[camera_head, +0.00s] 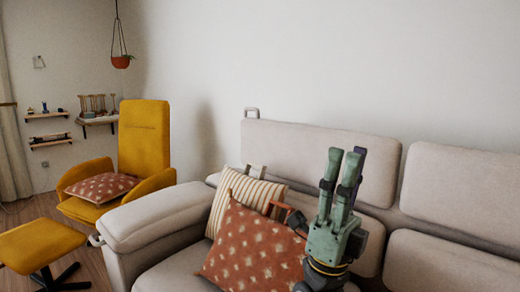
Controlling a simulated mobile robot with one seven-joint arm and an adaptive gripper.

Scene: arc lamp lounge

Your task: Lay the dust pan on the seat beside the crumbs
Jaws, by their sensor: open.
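My gripper (346,158), green and dark grey, points upward in front of the sofa, its fingers apart and nothing visible between them. A small orange-red thing (281,207) shows just left of my gripper, above the patterned cushion and partly hidden; I cannot tell whether it is the dust pan. The sofa seat (178,272) shows as a pale strip at the left, the rest hidden by cushions, my arm and the picture edge. I cannot make out any crumbs.
A rust patterned cushion (250,250) and a striped cushion (229,195) lean at the sofa's left end, by its armrest (150,215). A yellow armchair (145,140) and footstool (40,243) stand at the left. Wall shelves (47,115) are behind.

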